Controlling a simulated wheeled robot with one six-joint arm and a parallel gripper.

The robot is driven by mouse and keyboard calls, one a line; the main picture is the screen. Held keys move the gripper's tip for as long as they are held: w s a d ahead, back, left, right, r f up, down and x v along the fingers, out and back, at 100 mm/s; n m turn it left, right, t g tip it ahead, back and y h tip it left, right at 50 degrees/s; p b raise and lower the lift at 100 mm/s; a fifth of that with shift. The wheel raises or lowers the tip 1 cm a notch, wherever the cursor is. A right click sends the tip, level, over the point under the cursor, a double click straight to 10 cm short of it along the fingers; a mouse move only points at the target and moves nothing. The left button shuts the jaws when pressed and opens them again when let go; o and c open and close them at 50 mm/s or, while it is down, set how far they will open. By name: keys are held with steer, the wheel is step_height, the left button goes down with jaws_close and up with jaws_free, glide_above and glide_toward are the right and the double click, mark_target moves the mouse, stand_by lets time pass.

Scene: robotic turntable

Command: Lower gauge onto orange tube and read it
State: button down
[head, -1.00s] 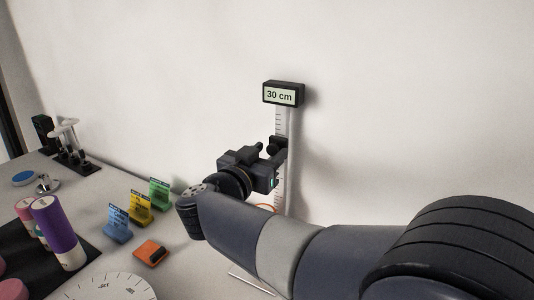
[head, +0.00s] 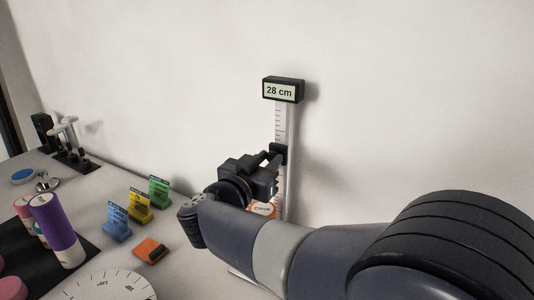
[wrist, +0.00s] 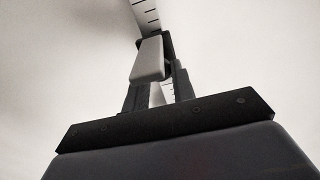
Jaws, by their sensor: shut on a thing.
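The height gauge is a white ruled post (head: 281,125) against the wall, with a black-framed display (head: 283,90) on top reading 28 cm. My gripper (head: 272,157) is shut on the gauge's black slider (head: 278,152), partway up the post. The wrist view also shows my gripper (wrist: 157,85) closed at the slider, with the ruled post (wrist: 146,14) running up behind it. The orange tube (head: 264,209) shows only its white and orange top below my gripper; my arm hides the rest. I cannot see whether the slider's underside touches it.
Blue (head: 116,224), yellow (head: 140,206) and green (head: 159,191) label stands are left of my arm, with an orange block (head: 150,250) in front. A purple tube (head: 56,230) stands on a black mat (head: 92,238). A white dial (head: 108,287) lies at the front.

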step_height(320, 180, down, 9)
steer(key=b, duration=0.2)
steer(key=shift+b, duration=0.3)
steer(key=c, duration=1.2)
jaws_free()
steer(key=v, duration=1)
steer(key=shift+s+a+b, duration=0.25)
steer(key=shift+s+b, duration=0.05)
steer(key=shift+b, duration=0.05)
